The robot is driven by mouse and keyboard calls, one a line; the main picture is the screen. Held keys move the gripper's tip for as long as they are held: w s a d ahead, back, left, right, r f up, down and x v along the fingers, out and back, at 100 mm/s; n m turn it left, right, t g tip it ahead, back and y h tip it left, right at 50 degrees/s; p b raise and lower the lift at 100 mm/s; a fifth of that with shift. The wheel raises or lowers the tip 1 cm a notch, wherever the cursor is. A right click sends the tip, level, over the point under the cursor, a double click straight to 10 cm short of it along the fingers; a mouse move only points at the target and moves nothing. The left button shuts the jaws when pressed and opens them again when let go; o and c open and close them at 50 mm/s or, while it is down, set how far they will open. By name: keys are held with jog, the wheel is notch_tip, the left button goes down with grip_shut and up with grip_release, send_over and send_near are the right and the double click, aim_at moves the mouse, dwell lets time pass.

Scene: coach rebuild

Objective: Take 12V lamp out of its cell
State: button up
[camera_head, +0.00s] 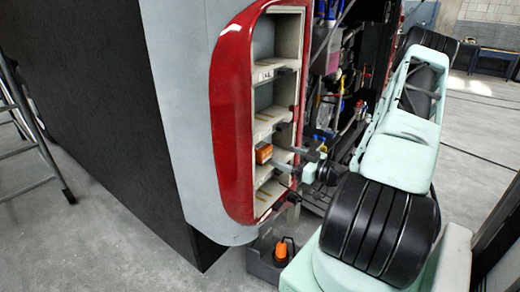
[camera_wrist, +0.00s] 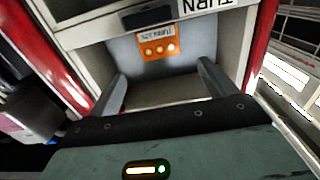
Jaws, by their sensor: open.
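The 12V lamp looks like an orange block (camera_head: 264,152) standing in a cell of the red-framed light column (camera_head: 232,125). In the wrist view the lamp (camera_wrist: 157,47) shows an orange face with a few bright amber spots and a label that appears upside down. It sits at the back of the pale cell. My gripper (camera_head: 288,160) is at the mouth of this cell. In the wrist view my gripper (camera_wrist: 161,70) is open and empty, its two fingers apart and pointing into the cell towards the lamp. The fingertips do not appear to touch it.
Other shelf cells lie above and below, with small dark tabs at their edges. A cell label reading TURN (camera_wrist: 208,8) appears upside down. A dark tray (camera_head: 265,262) with an orange-topped item (camera_head: 281,249) is below. A ladder (camera_head: 28,140) stands left; floor is clear there.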

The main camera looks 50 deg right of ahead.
aim_at(264, 147)
jog(key=w+p, duration=0.1)
jog(key=w, duration=0.3)
jog(key=shift+w+a, duration=0.15)
jog(key=shift+w, duration=0.1)
jog(key=w+p, duration=0.2)
jog(key=w, duration=0.1)
jog(key=w+p, duration=0.1)
jog(key=shift+w+a+r, duration=0.3)
jog(key=shift+r, duration=0.1)
jog(key=shift+w+f+p, duration=0.1)
jog(key=shift+w+p, duration=0.2)
jog(key=shift+w, duration=0.05)
jog(key=shift+c, duration=0.3)
jog(key=c, duration=1.1)
